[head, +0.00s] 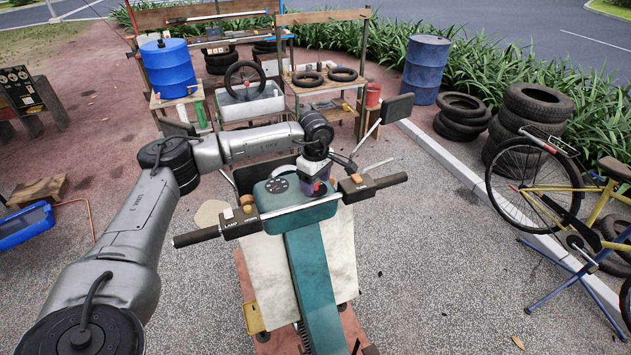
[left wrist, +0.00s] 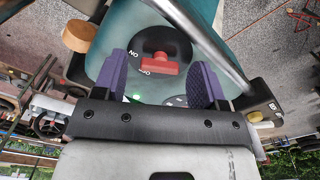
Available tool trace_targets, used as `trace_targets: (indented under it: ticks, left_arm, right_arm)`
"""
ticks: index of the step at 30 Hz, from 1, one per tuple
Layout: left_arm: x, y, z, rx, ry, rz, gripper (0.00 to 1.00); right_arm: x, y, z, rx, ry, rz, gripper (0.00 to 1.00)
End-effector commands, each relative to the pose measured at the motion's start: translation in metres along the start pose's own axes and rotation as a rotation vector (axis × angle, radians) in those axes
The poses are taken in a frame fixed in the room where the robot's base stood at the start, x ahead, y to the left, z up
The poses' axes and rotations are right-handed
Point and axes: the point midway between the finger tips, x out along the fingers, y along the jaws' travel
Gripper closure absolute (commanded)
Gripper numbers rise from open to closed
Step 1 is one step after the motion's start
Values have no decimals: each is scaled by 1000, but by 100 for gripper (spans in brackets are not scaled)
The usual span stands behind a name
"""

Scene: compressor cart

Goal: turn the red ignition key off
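The red ignition key (left wrist: 160,67) shows in the left wrist view as a flat red bar on a black round switch (left wrist: 160,44) set in the teal dash. White lettering, upside down, reads ON beside it; a second word near the key is partly covered. A small green light (left wrist: 136,97) glows on the dash. My left gripper (left wrist: 160,63) is open, its purple fingers on either side of the key with gaps to both. My right gripper is not in view.
The teal scooter-like cart (head: 315,270) has handlebars with a left grip (head: 197,236) and a right grip (head: 390,181) flanking the dash. A silver bar (left wrist: 205,40) runs close to the gripper. A bicycle (head: 560,200) and tyres (head: 530,107) stand farther right.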

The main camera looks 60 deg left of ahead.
Motion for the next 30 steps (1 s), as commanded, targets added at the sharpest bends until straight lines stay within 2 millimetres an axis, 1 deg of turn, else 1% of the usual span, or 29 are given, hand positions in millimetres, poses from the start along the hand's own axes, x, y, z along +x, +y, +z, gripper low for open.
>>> trace_targets:
  ticks: [1,2,12,15,23,30]
  left_arm:
    - [0,0,0,0,0,0,40]
    - [0,0,0,0,0,0,43]
    - [0,0,0,0,0,0,75]
    - [0,0,0,0,0,0,83]
    - [0,0,0,-38,0,-1,83]
    - [1,0,1,-193,-1,-2,83]
  right_arm:
    - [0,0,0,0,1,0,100]
    - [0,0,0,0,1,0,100]
    - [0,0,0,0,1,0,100]
    - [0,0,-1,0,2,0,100]
    - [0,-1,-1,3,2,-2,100]
    - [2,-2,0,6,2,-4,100]
